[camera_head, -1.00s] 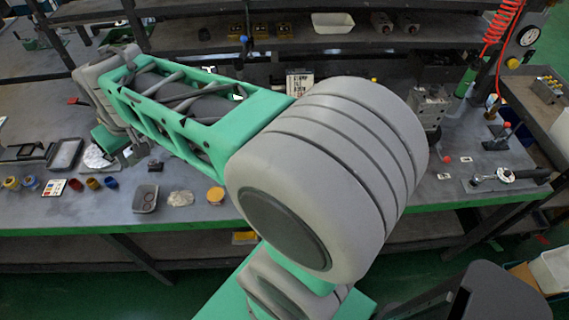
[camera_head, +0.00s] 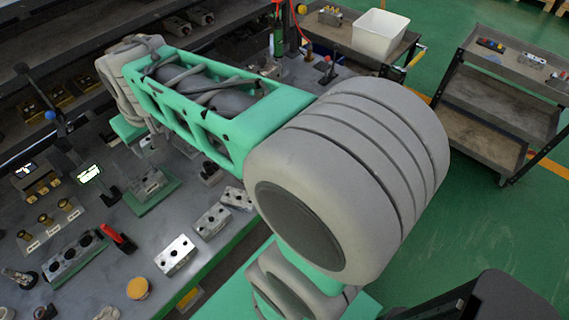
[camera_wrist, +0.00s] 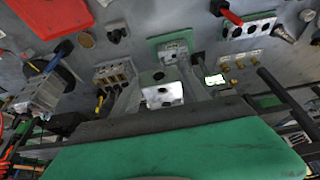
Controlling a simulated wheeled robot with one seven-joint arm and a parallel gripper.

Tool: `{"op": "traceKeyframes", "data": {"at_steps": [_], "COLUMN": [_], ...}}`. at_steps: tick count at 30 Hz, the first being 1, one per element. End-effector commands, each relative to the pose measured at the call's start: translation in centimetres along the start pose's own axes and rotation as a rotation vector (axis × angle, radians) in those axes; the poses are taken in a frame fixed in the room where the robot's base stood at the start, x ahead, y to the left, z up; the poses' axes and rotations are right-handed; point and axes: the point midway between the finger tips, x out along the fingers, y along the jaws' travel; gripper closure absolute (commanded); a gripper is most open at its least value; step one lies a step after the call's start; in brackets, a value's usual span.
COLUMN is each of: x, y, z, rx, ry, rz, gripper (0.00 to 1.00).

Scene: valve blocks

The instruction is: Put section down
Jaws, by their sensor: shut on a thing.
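The section is a small silvery metal block with dark holes (camera_wrist: 163,95), held between the fingertips of my gripper (camera_wrist: 162,88) in the wrist view. It is above the bench, and I cannot tell how high. A green plate (camera_wrist: 158,42) with another metal block (camera_wrist: 174,48) on it lies just beyond the fingertips. In the head view the green plate (camera_head: 160,197) and its block (camera_head: 148,184) are on the bench, below and left of my arm. My arm hides most of my gripper and the held section there.
Metal blocks (camera_head: 212,220) line the bench's front edge. A lit display (camera_head: 88,173), brass fittings (camera_head: 46,219) and a red-handled tool (camera_head: 118,238) lie left of the plate.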

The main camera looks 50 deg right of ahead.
Motion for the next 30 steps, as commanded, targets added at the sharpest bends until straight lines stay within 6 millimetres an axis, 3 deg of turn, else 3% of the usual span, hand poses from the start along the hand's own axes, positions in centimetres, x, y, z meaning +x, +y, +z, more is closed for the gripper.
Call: {"op": "traceKeyframes", "data": {"at_steps": [4, 8, 11, 15, 18, 21, 25, 30], "x": [2.1, 4.5, 5.8, 6.8, 6.7, 6.2, 5.9, 7.8], "y": [3.2, 7.9, 11.7, 16.8, 19.5, 21.0, 21.9, 24.2], "z": [1.8, 5.0, 8.2, 14.1, 18.4, 21.4, 23.1, 21.8], "rx": [-0.096, -0.276, -0.445, -0.709, -0.886, -1.009, -1.086, -1.099], "ry": [0.001, 0.001, 0.001, 0.000, 0.000, 0.000, 0.001, 0.001], "rz": [-0.041, -0.117, -0.188, -0.299, -0.372, -0.420, -0.451, -0.459], "gripper": [1.00, 1.00, 1.00, 1.00, 1.00, 1.00, 1.00, 1.00]}}
